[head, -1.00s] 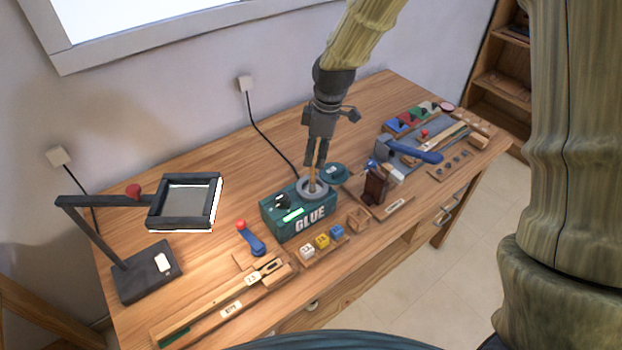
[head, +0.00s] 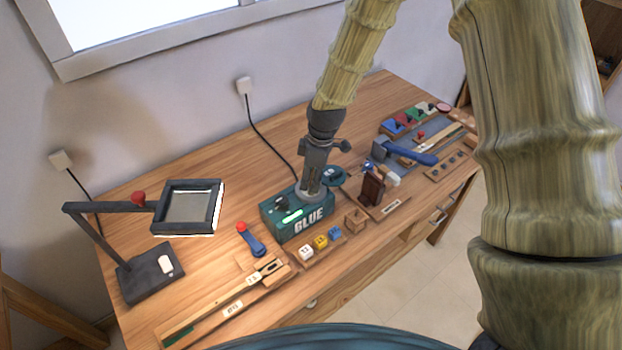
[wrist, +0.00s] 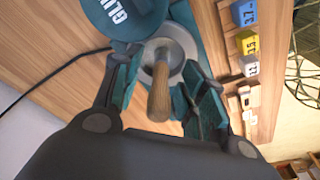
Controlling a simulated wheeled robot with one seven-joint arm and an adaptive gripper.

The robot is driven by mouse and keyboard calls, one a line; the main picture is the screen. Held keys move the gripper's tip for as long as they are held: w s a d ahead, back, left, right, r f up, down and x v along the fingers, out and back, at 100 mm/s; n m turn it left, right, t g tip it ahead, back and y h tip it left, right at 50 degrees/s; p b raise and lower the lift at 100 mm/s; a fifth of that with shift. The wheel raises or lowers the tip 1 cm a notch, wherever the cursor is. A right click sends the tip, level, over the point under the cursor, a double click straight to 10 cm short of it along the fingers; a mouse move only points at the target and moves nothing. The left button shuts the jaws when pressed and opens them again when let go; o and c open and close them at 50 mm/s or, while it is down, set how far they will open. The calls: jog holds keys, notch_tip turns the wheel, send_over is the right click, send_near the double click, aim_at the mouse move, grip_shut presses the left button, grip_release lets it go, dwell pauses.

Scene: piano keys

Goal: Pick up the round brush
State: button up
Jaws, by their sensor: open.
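The round brush (wrist: 160,92) stands with its wooden handle up in the round grey opening (wrist: 168,60) of the green glue box (head: 306,222). Its bristle end is hidden. My gripper (head: 313,190) points down over this opening. In the wrist view my gripper (wrist: 160,95) is open, with one finger on each side of the handle. I see gaps between the handle and both fingers, so it is not gripped. In the head view the fingers mostly cover the handle.
A round green lid (wrist: 122,15) marked GLUE lies close beside the opening. Number cubes (head: 321,242) stand in front of the box, and a brown block (head: 372,188) to its right. A magnifier lamp (head: 188,207) stands at left. A blue-handled hammer (head: 410,152) lies at right.

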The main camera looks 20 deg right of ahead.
jog(key=shift+f, duration=0.4)
grip_shut()
